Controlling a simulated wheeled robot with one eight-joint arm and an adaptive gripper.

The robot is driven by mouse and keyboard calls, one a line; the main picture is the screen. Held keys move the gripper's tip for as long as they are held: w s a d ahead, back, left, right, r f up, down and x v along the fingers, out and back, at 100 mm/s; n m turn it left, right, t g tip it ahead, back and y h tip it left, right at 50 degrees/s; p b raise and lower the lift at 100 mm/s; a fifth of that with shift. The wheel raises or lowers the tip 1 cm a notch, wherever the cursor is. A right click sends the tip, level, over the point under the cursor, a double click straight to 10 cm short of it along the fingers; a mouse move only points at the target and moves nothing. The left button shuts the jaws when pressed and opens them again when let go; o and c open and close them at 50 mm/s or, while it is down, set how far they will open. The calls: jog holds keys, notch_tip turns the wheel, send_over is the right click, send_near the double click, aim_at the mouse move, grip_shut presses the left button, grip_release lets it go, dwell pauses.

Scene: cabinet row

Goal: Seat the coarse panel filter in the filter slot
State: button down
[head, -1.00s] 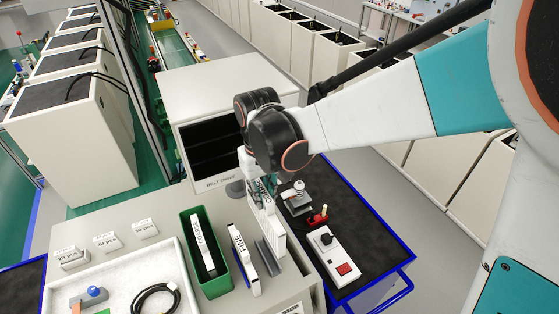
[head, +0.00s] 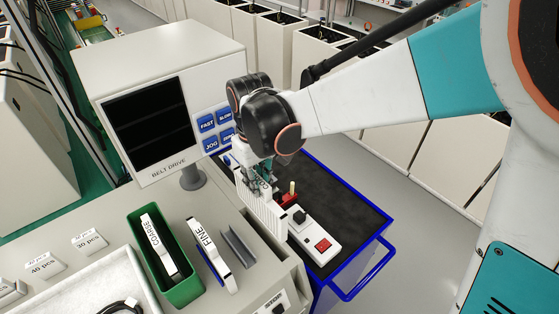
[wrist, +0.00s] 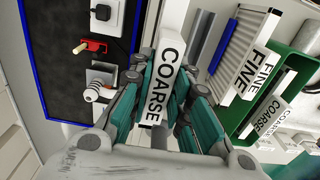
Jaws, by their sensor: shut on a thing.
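My gripper (head: 258,178) is shut on a white coarse panel filter (head: 262,213) with pleated sides. In the wrist view, the held filter (wrist: 167,75) shows its COARSE label between the teal fingers (wrist: 167,98). The filter is upright over or in a narrow recess (head: 284,255) at the bench's right edge; its lower end is hidden, so I cannot tell how deep it sits. To its left are a grey channel bracket (head: 238,246) and a standing FINE filter (head: 211,255).
A green bin (head: 184,292) holds another COARSE filter (head: 160,246). The belt drive cabinet (head: 150,50) with blue buttons stands behind. A blue-edged cart (head: 345,215) at right carries a white power strip (head: 318,238) and a red-based switch (head: 291,200).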

aim_at(260, 200)
notch_tip(260, 200, down, 20)
jog(key=b, duration=1.2)
jog(key=shift+r, duration=0.15)
jog(key=shift+b, duration=0.3)
jog(key=shift+f, duration=0.2)
jog(key=c, duration=1.5)
grip_release()
jog(key=shift+r, duration=0.1)
notch_tip(260, 200, up, 12)
jog(key=p, duration=0.8)
jog(key=shift+r, duration=0.1)
